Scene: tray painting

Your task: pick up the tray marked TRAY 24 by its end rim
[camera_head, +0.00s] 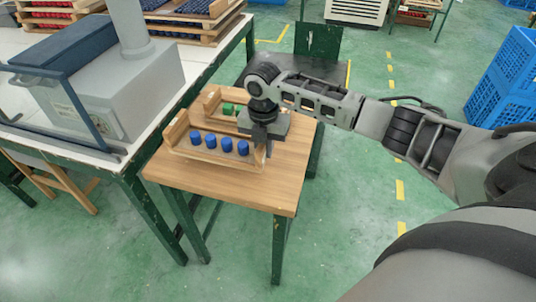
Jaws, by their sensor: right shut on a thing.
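A wooden tray (176,130) with several blue cylinders (211,141) is on the small wooden table, or just over it; I cannot tell which. No tray marking is readable. My right gripper (265,146) points down at the tray's right end and is shut on that end rim. The gripper body hides part of this end. A second wooden tray (211,101) with green pieces (229,108) is just behind, partly hidden by my right gripper. My left gripper is not in view.
The small table (250,185) has bare wood in front of the trays. At the left, a white bench (197,74) carries a grey machine (120,95) close by. Blue crates (505,80) stand on the floor at the right.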

